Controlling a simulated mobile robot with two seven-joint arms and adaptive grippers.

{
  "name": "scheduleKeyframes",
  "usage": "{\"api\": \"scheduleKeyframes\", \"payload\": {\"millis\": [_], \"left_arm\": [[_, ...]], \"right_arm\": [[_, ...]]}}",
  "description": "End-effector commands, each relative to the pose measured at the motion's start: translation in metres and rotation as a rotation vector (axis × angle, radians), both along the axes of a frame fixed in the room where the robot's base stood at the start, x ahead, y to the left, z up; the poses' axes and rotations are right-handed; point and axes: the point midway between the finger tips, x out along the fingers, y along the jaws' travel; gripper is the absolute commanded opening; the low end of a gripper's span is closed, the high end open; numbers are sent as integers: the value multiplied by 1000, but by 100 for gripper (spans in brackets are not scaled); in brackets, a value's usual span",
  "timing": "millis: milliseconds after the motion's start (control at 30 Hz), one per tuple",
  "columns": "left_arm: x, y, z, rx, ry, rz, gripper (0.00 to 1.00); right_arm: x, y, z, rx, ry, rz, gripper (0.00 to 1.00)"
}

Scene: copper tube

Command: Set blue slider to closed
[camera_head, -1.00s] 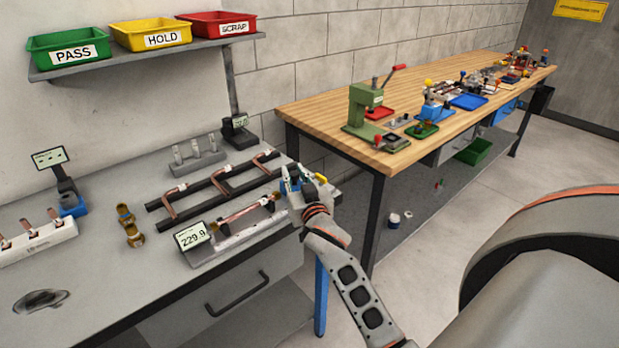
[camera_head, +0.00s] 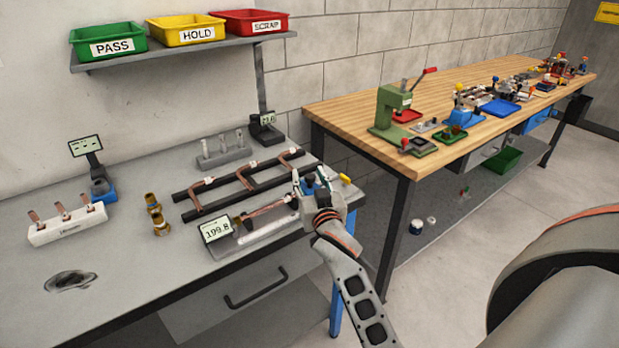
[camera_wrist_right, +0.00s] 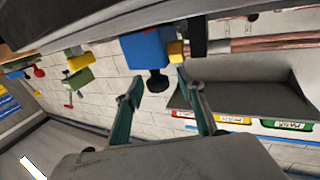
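The blue slider (camera_wrist_right: 147,47) is a blue block with a black knob (camera_wrist_right: 157,82) in the right wrist view. In the head view a small blue part of it (camera_head: 310,181) shows at the right end of the measuring fixture (camera_head: 268,233), mostly hidden by my right gripper. My right gripper (camera_wrist_right: 159,78) has its two teal fingers apart, one on each side of the black knob, with gaps visible. A copper tube (camera_head: 264,209) lies along the fixture to the left of the gripper. The fixture's display (camera_head: 217,229) reads 199.8. My left gripper is not in view.
A black rack (camera_head: 240,184) with copper pieces lies behind the fixture. Brass fittings (camera_head: 155,208) and a white block (camera_head: 66,225) stand further left. A shelf with bins (camera_head: 182,34) hangs above. A wooden bench (camera_head: 350,120) stands to the right.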

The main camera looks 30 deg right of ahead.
Motion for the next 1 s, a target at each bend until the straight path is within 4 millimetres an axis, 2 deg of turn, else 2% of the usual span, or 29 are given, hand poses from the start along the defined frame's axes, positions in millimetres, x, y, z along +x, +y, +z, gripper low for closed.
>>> {"api": "scheduleKeyframes", "payload": {"millis": [167,400,533,700,1000], "left_arm": [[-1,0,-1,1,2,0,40],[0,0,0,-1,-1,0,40],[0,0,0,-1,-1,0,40],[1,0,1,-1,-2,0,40],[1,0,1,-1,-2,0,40]], "right_arm": [[-14,5,-1,0,1,0,38],[-51,16,-1,3,1,-1,38],[-65,21,-1,1,2,0,38],[-71,24,0,0,1,0,38],[-71,24,0,0,1,0,38]]}}
